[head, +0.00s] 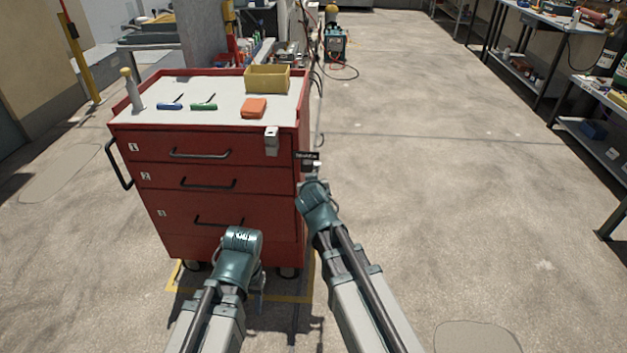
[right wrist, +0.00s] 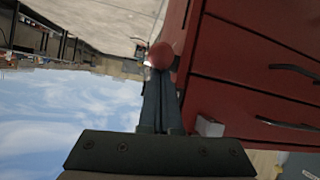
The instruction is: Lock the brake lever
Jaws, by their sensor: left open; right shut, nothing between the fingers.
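A red ball knob (right wrist: 161,55), which looks like the brake lever's end, shows in the right wrist view beside the red tool cart (right wrist: 240,75). My right gripper (right wrist: 160,76) is shut and empty, its fingertips right at the knob; I cannot tell whether they touch. The lever's shaft is hidden. My right wrist covers the area below the label. My left gripper (head: 261,288) is open and empty, low before the cart's front.
On the cart top are a yellow bin (head: 267,79), an orange block (head: 254,108), a blue-handled tool (head: 170,106) and a green-handled tool (head: 204,106). A grey box (head: 271,140) is on the cart's front. Workbenches (head: 590,85) line the right; the floor between is clear.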

